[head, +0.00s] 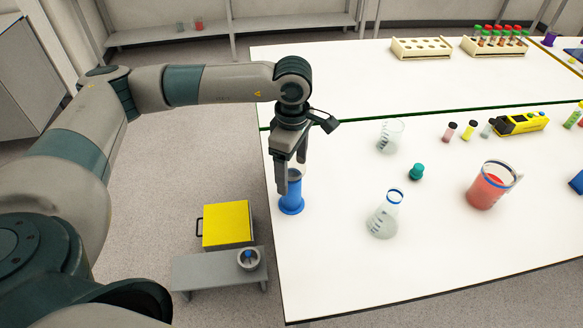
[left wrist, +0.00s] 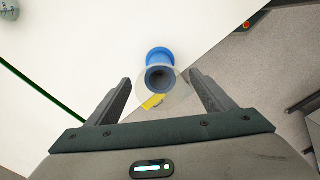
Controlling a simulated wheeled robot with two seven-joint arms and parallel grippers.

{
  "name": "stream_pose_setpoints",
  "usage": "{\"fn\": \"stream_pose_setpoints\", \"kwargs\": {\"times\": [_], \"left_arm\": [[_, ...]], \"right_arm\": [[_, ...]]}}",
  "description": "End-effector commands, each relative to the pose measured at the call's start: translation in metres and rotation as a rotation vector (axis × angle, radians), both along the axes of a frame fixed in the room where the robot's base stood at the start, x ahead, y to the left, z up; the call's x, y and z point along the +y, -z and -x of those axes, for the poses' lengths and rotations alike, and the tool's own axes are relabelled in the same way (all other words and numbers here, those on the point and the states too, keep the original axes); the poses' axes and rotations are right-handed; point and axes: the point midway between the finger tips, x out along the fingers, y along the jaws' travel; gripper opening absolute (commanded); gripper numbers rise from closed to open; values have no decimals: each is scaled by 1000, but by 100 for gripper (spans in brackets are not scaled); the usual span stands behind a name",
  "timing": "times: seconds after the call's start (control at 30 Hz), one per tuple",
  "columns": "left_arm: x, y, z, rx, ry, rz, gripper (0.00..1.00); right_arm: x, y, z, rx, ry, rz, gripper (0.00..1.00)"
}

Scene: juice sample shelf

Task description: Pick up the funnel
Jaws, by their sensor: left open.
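A pale, see-through funnel (head: 295,173) stands at the table's left edge, on top of a blue cylindrical holder (head: 291,200) with a wide round base. My left gripper (head: 291,176) points down over it, open, with its fingers around the funnel's height. In the left wrist view, the funnel (left wrist: 174,98) shows as a translucent round rim in front of the blue holder (left wrist: 158,56). It lies roughly midway between the two open fingers (left wrist: 161,80), with a visible gap on each side. Contact cannot be seen. My right gripper is out of view.
On the white table (head: 340,270), a flask (head: 384,220), a teal stopper (head: 417,172), a clear beaker (head: 390,136) and a beaker of red liquid (head: 489,188) stand to the right. A yellow box (head: 227,224) and a low grey bench (head: 205,271) stand left of the table.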

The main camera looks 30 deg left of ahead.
Motion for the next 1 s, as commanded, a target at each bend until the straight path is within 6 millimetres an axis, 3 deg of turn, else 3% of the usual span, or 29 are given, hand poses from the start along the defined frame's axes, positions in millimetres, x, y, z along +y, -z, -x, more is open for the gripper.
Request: {"fn": "stream_pose_setpoints", "kwargs": {"times": [0.27,0.47,1.0], "left_arm": [[0,0,0,0,0,0,75],[0,-1,0,0,0,0,32],[0,-11,-1,-3,0,2,32]], "right_arm": [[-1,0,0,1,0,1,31],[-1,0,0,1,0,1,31],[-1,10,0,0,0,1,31]]}}
